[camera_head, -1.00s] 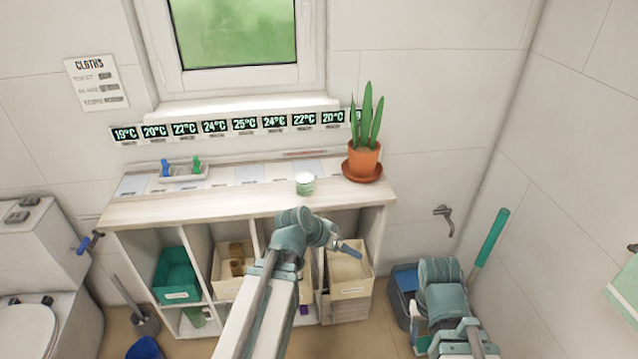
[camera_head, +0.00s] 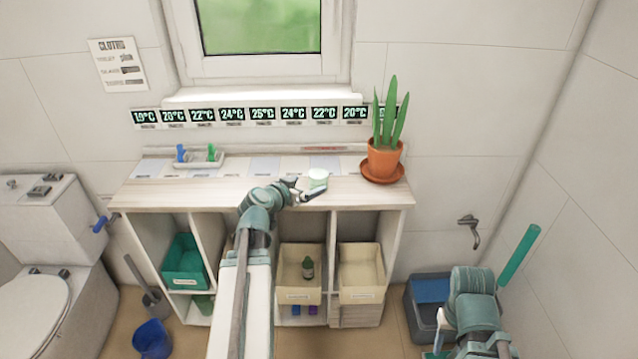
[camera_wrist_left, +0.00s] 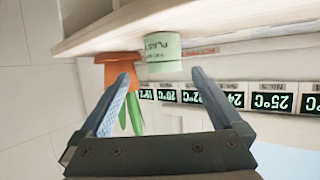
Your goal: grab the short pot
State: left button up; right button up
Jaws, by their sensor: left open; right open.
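The short pot (camera_head: 318,178) is a small pale green and white jar on the shelf top, left of the potted plant. In the left wrist view the pot (camera_wrist_left: 163,54) appears upside down with dark lettering, beyond my fingertips. My left gripper (camera_head: 308,190) is open and empty, just in front of the pot; its fingers (camera_wrist_left: 160,75) show spread apart in the left wrist view, and I see no contact. My right arm (camera_head: 474,300) is at the lower right; its fingertips are not clearly visible.
A terracotta plant pot (camera_head: 382,163) stands right of the short pot. A white tray (camera_head: 198,161) with blue and green items lies on the left of the shelf (camera_head: 150,193). Bins fill the compartments below. A row of temperature displays (camera_head: 250,114) runs along the wall.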

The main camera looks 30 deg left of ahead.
aim_at(315, 182)
pick_arm(q)
jog(key=b+x, duration=0.2)
jog(key=x, duration=0.4)
jog(key=shift+w+f, duration=0.2)
jog(key=shift+w, duration=0.1)
jog(key=x, duration=0.1)
jog(key=b+x, duration=0.1)
jog(key=x, duration=0.1)
jog(key=b+x, duration=0.1)
jog(key=x, duration=0.1)
jog(key=shift+a+f, duration=0.2)
jog(key=shift+a, duration=0.15)
jog(key=shift+r, duration=0.1)
jog(key=shift+c, duration=0.4)
jog(key=c, duration=1.2)
